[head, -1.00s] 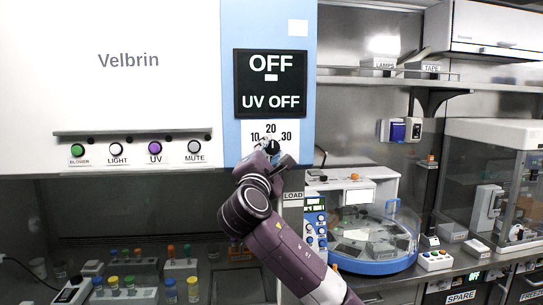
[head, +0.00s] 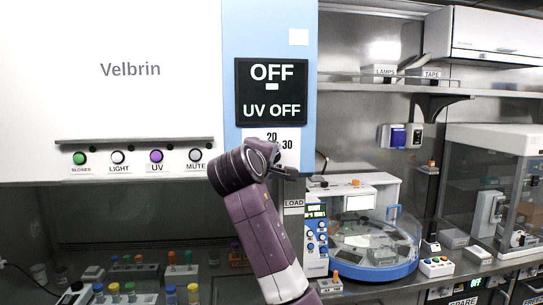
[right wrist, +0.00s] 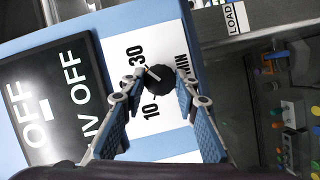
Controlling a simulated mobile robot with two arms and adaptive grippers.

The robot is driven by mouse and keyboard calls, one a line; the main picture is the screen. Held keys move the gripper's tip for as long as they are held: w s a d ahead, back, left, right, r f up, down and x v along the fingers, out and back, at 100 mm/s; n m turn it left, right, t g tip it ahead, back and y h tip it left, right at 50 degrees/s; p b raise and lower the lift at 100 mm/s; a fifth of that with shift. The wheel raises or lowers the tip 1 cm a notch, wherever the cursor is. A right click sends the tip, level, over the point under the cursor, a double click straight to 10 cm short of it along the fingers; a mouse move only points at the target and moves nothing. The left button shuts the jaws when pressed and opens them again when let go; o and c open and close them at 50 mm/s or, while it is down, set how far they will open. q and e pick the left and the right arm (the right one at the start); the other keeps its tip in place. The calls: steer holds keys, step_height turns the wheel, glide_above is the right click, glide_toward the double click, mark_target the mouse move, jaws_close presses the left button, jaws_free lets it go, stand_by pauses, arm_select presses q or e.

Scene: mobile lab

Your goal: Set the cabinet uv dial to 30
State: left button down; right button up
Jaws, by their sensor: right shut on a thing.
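The UV dial is a round black knob (right wrist: 158,83) on a white scale plate (head: 289,133) marked 10, 20 and 30 MIN, on the cabinet's blue panel. In the right wrist view my right gripper (right wrist: 160,77) is shut on the dial, one finger on each side. The dial's white pointer mark shows near its edge, toward the 30 side; its exact reading I cannot tell. In the head view my right gripper (head: 278,160) and wrist cover the dial and the 10. The display (head: 271,91) above reads OFF and UV OFF. My left gripper is not in view.
A row of buttons, BLOWER, LIGHT, UV (head: 156,156) and MUTE, lies left of the dial. A LOAD label (head: 294,203) sits below the panel. A round blue-rimmed machine (head: 375,271) stands on the bench at right. Vials and racks stand inside the cabinet below.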

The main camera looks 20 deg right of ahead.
steer(key=shift+f+m+y, duration=0.1)
steer(key=shift+m+y, duration=0.4)
steer(key=shift+m, duration=0.1)
steer(key=o, duration=1.1)
steer(key=shift+o, duration=0.2)
steer(key=v, duration=1.2)
steer(key=shift+w, duration=0.1)
